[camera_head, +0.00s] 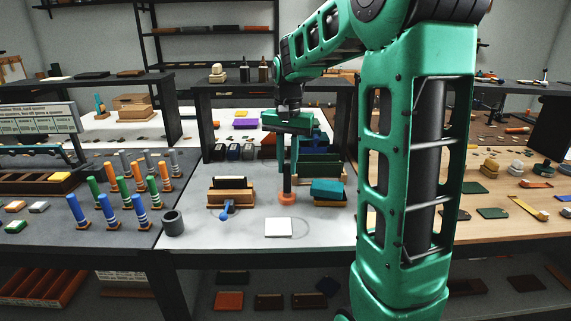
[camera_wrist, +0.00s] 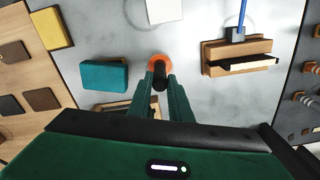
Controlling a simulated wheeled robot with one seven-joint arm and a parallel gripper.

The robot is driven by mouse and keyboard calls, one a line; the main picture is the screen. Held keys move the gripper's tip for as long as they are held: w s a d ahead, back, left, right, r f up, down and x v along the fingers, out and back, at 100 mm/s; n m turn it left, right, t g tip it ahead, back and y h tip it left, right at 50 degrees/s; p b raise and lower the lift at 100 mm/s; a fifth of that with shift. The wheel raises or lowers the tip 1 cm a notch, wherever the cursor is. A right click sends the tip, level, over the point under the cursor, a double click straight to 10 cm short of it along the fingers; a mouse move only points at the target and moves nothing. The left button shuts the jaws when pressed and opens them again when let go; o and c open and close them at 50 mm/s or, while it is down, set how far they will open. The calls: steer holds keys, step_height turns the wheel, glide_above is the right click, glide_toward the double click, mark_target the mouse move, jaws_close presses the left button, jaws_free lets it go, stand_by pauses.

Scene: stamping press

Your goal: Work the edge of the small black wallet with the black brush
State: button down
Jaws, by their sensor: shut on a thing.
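My gripper (camera_head: 287,168) points down over the grey bench and is shut on the black brush (camera_head: 287,184). The brush is upright, with its lower end at an orange round base (camera_head: 287,198); I cannot tell whether it stands clear of it. In the wrist view, the fingers (camera_wrist: 160,88) close around the dark brush (camera_wrist: 159,72), with the orange base (camera_wrist: 152,64) just beyond. A wooden clamp (camera_head: 231,197) with a blue lever stands left of the brush. A thin dark piece (camera_wrist: 245,64) sits in the clamp's slot, probably the small black wallet.
A teal block (camera_head: 328,187) on wood stands close right of the brush. A white pad (camera_head: 278,228) lies in front. Dark green racks (camera_head: 320,163) stand behind. A grey cup (camera_head: 173,222) and several coloured cylinders are at left.

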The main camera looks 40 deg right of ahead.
steer(key=shift+a+f, duration=0.1)
steer(key=shift+a, duration=0.1)
steer(key=shift+w+a, duration=0.2)
steer(key=shift+a, duration=0.05)
steer(key=shift+s+d, duration=0.1)
stand_by(0.4)
steer(key=shift+s+d, duration=0.2)
steer(key=shift+d, duration=0.15)
steer(key=shift+w+a, duration=0.1)
steer(key=shift+a, duration=0.05)
steer(key=shift+w+a, duration=0.2)
steer(key=shift+a, duration=0.1)
stand_by(0.3)
